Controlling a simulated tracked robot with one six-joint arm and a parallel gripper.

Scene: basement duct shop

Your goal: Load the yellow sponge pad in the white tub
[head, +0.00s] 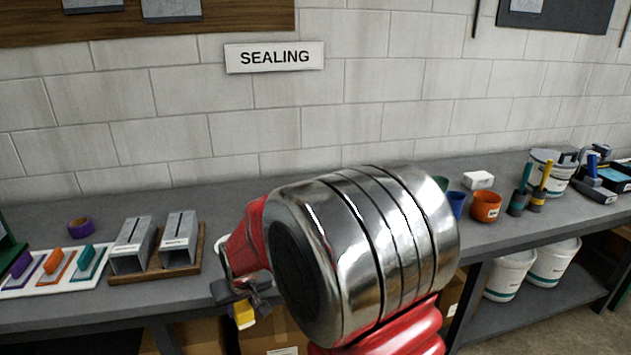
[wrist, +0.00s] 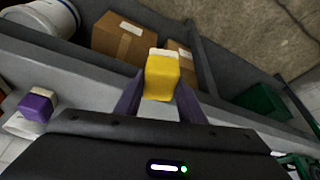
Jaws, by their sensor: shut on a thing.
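My gripper (head: 240,292) is shut on the yellow sponge pad (head: 244,314), in front of the bench edge at the lower left of my arm. In the wrist view the yellow pad (wrist: 161,80), with a pale end, sits between the two purple-grey fingers (wrist: 158,101). No white tub is clearly identifiable. A small white box-like thing (head: 478,180) stands on the bench right of my arm, and I cannot tell whether it is open. My arm hides the middle of the bench.
Orange (head: 486,207) and blue (head: 457,205) tubs stand right of my arm. Metal duct pieces (head: 178,237) and a white board (head: 50,280) with coloured blocks are left. White buckets (head: 510,275) stand on the lower shelf. A purple block (wrist: 38,105) shows in the wrist view.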

